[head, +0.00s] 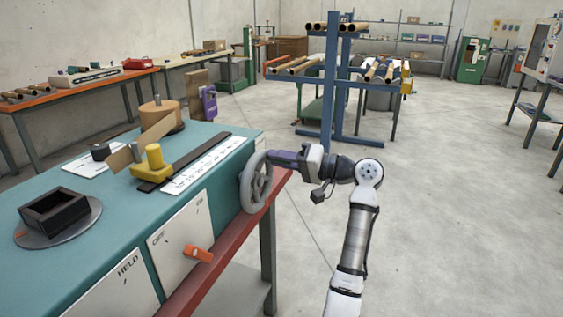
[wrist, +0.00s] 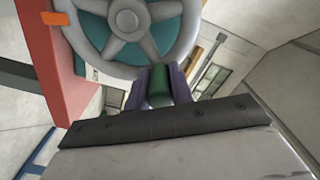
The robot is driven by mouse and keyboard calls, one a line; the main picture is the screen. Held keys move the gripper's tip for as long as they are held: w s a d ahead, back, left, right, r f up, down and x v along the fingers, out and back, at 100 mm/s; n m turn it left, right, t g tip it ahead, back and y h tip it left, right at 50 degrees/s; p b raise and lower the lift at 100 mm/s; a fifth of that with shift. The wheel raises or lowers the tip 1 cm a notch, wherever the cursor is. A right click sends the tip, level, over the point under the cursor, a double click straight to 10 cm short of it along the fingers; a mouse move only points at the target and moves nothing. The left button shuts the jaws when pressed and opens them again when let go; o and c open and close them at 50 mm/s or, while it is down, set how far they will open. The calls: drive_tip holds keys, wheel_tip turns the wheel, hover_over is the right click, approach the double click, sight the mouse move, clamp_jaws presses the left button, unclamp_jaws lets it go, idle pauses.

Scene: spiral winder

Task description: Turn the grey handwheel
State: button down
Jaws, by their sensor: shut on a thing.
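The grey handwheel (head: 256,182) is a spoked ring on the right end of the teal bench machine (head: 226,207). In the wrist view the handwheel (wrist: 129,18) fills the top, with its spokes and hub showing. My gripper (head: 272,157) reaches it from the right, at its upper right side. In the wrist view my gripper (wrist: 160,85) has its two purple fingers shut on a dark green grip (wrist: 159,88) at the wheel's rim. The grip is mostly hidden by the fingers in the head view.
An orange lever (head: 197,253) sits on the white front panel (head: 180,238), below left of the wheel. A yellow knob piece (head: 154,160) stands on the bench top. A blue rack (head: 335,80) with brown tubes stands behind. The floor (head: 450,200) at right is clear.

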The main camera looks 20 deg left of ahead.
idle(0.3)
drive_tip(key=c, duration=1.2)
unclamp_jaws()
drive_tip(key=shift+c, duration=0.2)
drive_tip(key=d+b, duration=0.1)
drive_tip(key=d, duration=1.2)
drive_tip(key=shift+s+d, duration=0.25)
drive_tip(key=shift+d, duration=0.15)
